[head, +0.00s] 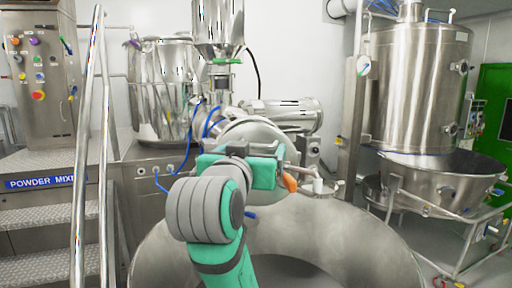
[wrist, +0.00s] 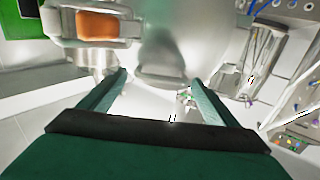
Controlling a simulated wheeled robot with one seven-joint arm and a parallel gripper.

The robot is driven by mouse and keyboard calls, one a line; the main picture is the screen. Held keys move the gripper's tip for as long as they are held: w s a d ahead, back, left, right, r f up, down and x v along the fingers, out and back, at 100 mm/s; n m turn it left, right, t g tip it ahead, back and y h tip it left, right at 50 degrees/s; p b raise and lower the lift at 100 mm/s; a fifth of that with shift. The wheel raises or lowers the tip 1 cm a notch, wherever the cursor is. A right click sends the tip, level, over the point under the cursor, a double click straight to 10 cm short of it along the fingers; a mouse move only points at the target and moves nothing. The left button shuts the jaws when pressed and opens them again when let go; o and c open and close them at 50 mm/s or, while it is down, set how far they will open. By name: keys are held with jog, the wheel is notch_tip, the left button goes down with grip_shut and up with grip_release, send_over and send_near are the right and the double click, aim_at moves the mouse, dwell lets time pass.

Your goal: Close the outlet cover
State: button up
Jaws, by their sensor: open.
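A rounded silver part that looks like the outlet cover (head: 256,131) is behind my gripper in the head view. In the wrist view its pale metal face (wrist: 178,45) fills the top middle, with a short raised grip (wrist: 160,74) at its lower edge. My teal gripper (wrist: 160,78) is open, with one finger on each side of that grip; I cannot tell whether they touch it. An orange latch handle (wrist: 97,26) sits in a metal bracket at the top left; it also shows in the head view (head: 290,183). My gripper hides part of the cover, and its hinge is unclear.
A large round steel vessel (head: 350,235) stands close in front, under my arm. Steps with a handrail (head: 80,170) and a control panel (head: 40,70) are at the left. A tall steel tank (head: 418,85) stands at the right. Blue hoses hang near the machine.

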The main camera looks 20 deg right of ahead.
aim_at(256, 147)
jog(key=shift+x, duration=1.7)
